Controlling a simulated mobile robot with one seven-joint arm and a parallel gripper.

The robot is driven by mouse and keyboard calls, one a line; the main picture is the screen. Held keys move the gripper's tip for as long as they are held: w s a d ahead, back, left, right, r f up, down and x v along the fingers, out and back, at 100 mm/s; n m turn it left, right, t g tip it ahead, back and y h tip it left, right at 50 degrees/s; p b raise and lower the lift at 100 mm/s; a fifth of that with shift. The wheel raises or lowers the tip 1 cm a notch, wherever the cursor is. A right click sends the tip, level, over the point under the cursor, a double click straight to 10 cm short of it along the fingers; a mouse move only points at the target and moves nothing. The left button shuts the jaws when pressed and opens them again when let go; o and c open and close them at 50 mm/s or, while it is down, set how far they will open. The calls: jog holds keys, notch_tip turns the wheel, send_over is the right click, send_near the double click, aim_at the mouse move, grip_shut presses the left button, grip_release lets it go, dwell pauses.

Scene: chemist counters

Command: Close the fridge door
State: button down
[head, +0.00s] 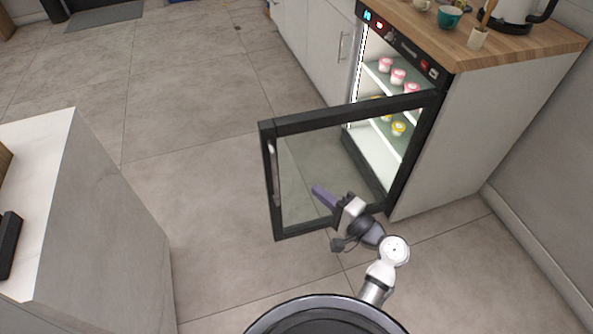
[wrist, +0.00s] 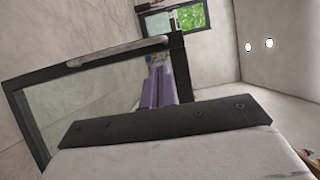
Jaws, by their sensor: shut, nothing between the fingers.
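The fridge (head: 402,60) stands under the wooden counter, lit inside, with several small pink and yellow cups on its shelves. Its black-framed glass door (head: 350,112) is wide open, sticking out to the left from the fridge front. The door handle (head: 273,172) is on the door's free left edge. My gripper (head: 318,191), with purple fingers, is shut and empty in front of the lower part of the glass. I cannot tell whether it touches the door. In the wrist view the door (wrist: 95,58) fills the left, and my purple fingers (wrist: 158,82) show before its right part.
A white cabinet (head: 320,50) stands left of the fridge. The wooden counter (head: 480,45) carries a kettle (head: 515,12) and a teal cup (head: 448,17). A white-topped counter block (head: 95,220) stands at the lower left. The tiled floor (head: 190,90) between is clear.

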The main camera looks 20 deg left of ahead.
aim_at(275, 156)
jog(key=p+x, duration=0.2)
jog(key=x, duration=1.1)
jog(key=shift+w+a+p, duration=0.2)
jog(key=shift+a+p, duration=0.15)
jog(key=shift+p, duration=0.05)
